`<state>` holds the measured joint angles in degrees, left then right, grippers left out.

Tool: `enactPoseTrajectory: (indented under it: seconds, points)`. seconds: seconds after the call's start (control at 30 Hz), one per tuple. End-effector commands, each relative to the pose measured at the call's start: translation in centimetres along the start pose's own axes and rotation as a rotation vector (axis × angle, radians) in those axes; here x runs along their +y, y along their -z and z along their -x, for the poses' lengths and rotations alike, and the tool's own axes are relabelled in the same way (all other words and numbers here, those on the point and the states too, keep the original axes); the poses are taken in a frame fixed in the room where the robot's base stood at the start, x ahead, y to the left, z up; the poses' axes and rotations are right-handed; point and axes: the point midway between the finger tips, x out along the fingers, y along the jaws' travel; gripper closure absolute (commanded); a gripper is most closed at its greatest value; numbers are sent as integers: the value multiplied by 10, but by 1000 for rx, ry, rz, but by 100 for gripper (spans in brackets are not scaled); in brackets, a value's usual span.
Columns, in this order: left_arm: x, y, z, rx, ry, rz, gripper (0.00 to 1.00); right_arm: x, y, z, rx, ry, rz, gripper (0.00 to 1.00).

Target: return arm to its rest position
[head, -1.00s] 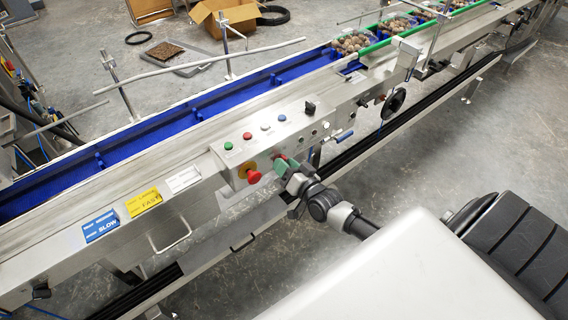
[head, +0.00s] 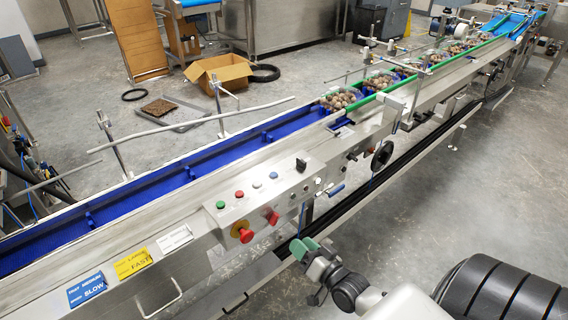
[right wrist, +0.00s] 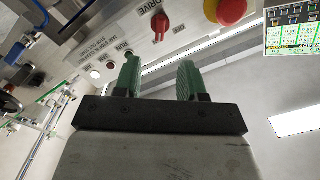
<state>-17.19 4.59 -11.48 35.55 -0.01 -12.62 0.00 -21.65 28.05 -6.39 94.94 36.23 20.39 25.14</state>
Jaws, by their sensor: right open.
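My right gripper (head: 305,248) is in the lower middle of the head view, with green fingertips. It is open and empty, apart from the conveyor's control box (head: 262,195) and a little below and in front of it. In the right wrist view its two green fingers (right wrist: 158,78) stand apart with nothing between them. The red rotary switch (right wrist: 160,24) and the red emergency button (right wrist: 231,11) on its yellow plate show beyond the fingers. My left gripper is not in view.
The conveyor (head: 150,215) with its blue channel runs diagonally across the head view. Clamshell trays (head: 341,100) of brown produce sit on it toward the back. A black rail (head: 345,208) runs along its near side. An open cardboard box (head: 218,75) lies on the floor behind.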

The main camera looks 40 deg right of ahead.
Motion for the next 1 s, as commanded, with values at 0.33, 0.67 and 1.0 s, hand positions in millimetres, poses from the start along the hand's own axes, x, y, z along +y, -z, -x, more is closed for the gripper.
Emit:
enactPoseTrajectory:
  seconds: [0.33,0.67,1.0]
  points:
    - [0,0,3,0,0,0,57,14,-18,5,-51,-47,35,60]
    - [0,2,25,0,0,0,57,103,-190,109,-613,-346,337,60]
    - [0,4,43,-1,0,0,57,106,-323,288,-1296,-397,571,60]
